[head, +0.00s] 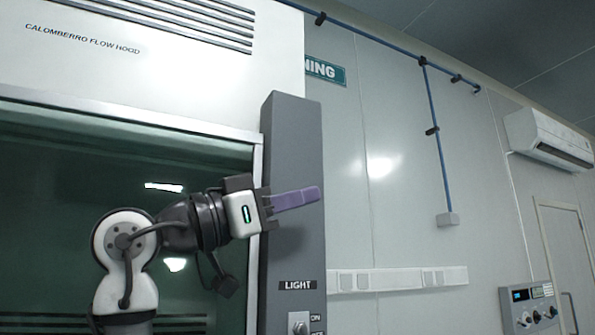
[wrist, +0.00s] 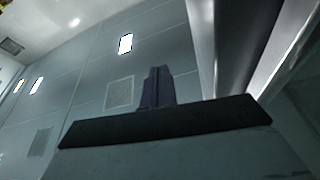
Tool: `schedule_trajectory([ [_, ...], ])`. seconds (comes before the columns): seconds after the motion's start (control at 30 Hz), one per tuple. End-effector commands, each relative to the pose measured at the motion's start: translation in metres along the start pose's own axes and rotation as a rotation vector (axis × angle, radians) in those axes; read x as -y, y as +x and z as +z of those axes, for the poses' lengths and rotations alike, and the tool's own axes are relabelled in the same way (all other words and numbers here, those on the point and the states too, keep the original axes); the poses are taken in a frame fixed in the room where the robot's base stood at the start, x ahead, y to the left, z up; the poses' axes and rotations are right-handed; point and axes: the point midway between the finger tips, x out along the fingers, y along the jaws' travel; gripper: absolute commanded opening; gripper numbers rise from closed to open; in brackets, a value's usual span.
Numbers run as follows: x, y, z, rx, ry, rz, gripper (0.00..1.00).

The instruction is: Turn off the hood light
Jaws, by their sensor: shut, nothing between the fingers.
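The flow hood (head: 150,55) fills the left of the head view, with its glass front below. A grey column (head: 292,150) stands at its right edge. Low on the column is a LIGHT label (head: 297,285), with a metal switch (head: 298,322) under it, beside ON and partly cut-off lower lettering. The switch's lever position is too small to tell. My gripper (head: 318,193) is shut and empty, its purple fingers pointing right in front of the column, well above the switch. The fingers (wrist: 158,88) also show in the wrist view, pressed together. The wrist view does not show the switch.
A wall socket strip (head: 398,280) runs right of the column. A control panel with knobs (head: 531,307) is at the lower right, beside a door (head: 568,250). An air conditioner (head: 550,138) hangs above. The space right of my gripper looks clear.

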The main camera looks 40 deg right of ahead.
Motion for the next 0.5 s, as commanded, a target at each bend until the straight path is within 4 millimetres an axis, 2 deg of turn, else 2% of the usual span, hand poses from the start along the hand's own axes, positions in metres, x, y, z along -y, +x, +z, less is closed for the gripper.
schedule_trajectory([
  [0.1, 0.003, 0.006, -0.019, 0.0, 0.0, 0.0, 0.0],
  [0.2, 0.005, 0.01, -0.028, 0.0, 0.0, 0.0, 0.0],
  [0.5, 0.006, 0.012, -0.035, -0.001, 0.0, -0.001, 0.0],
])
